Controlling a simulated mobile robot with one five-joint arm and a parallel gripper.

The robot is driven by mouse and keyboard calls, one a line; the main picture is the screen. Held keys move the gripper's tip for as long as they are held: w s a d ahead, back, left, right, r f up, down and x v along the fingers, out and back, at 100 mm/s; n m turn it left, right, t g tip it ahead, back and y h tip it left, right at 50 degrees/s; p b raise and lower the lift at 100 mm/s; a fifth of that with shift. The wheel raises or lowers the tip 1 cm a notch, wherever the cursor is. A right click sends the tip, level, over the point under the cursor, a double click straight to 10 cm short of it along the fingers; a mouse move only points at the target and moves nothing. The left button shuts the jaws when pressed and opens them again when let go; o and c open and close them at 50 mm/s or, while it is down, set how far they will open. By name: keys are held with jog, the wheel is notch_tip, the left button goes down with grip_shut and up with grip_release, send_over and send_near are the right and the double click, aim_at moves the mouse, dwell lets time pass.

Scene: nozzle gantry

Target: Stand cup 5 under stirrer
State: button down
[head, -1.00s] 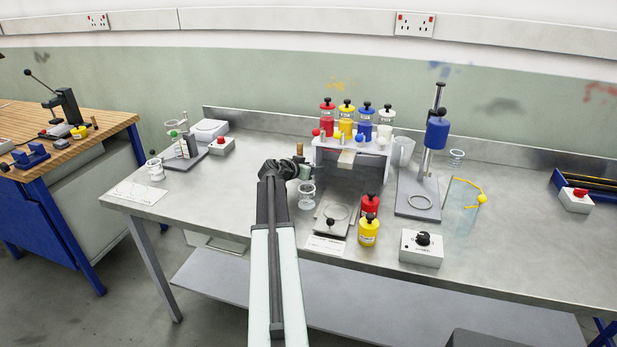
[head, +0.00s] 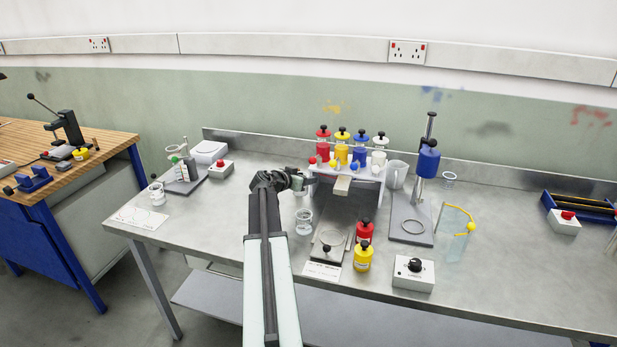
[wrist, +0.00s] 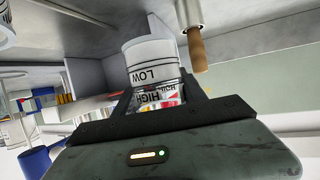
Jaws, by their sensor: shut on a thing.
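My gripper (wrist: 155,105) is shut on a clear cup (wrist: 150,60) with white contents and LOW and HIGH marks in the wrist view. No number on it is legible. In the head view my gripper (head: 298,181) is at the left side of the nozzle gantry (head: 345,186), and the held cup is hard to make out there. The stirrer (head: 428,160) is a blue motor on a post, to the right of the gantry. Its grey base (head: 410,212) bears an empty ring (head: 412,226). A clear guard (head: 454,232) with a yellow rim stands open at its right.
A clear beaker (head: 304,221) stands below my gripper. Red (head: 364,231) and yellow (head: 362,256) bottles stand in front of the gantry, and a control box (head: 413,274) stands before the stirrer. A white jug (head: 397,174) stands between gantry and stirrer.

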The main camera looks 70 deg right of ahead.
jog(key=w+a, duration=0.3)
jog(key=a, duration=0.5)
jog(key=w+a, duration=0.4)
jog(key=a, duration=0.4)
jog(key=shift+w+a, duration=0.2)
jog(key=shift+w, duration=0.1)
